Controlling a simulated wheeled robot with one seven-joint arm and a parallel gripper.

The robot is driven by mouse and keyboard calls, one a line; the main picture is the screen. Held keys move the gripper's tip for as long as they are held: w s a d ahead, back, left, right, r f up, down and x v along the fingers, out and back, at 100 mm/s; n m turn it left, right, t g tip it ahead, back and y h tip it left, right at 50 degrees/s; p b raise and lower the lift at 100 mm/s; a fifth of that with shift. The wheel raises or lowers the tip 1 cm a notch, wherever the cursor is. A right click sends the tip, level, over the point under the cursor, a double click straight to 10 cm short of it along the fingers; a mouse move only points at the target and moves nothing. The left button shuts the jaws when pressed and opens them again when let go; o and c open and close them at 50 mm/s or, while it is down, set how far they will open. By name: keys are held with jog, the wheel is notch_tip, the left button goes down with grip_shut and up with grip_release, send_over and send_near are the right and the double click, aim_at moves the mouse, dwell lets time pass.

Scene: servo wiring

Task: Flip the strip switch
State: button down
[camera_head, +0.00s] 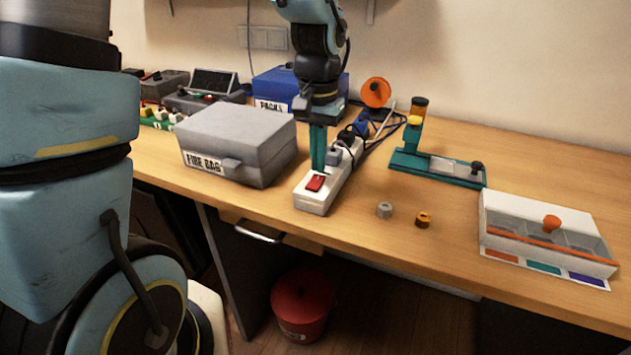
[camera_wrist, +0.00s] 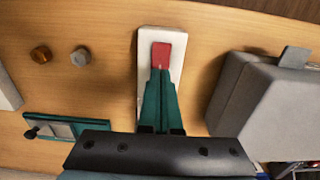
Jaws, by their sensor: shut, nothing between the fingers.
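The white power strip (camera_head: 318,200) lies on the wooden desk near its front edge, with its red switch (camera_head: 314,183) at the near end. In the wrist view the red switch (camera_wrist: 161,55) shows at the end of the white strip (camera_wrist: 147,35). My gripper (camera_head: 318,172) points straight down over the strip, just behind the switch. Its teal fingers (camera_wrist: 160,72) are shut and empty, and their tips appear right at the switch's edge. I cannot tell whether they touch it.
A grey case labelled "FIRE BAG" (camera_head: 240,135) stands close left of the strip. A grey nut (camera_head: 384,210) and an orange nut (camera_head: 423,219) lie to the right. A teal stand (camera_head: 440,168) and a white sorting box (camera_head: 545,240) are farther right. Bare desk lies between them.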

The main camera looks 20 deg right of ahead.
aim_at(317, 177)
jog(key=shift+f+b, duration=0.6)
jog(key=shift+f, duration=0.3)
dwell(0.5)
notch_tip(317, 177, up, 7)
jog(key=p, duration=0.6)
jog(key=shift+r, duration=0.1)
jog(key=shift+a, duration=0.1)
dwell(0.5)
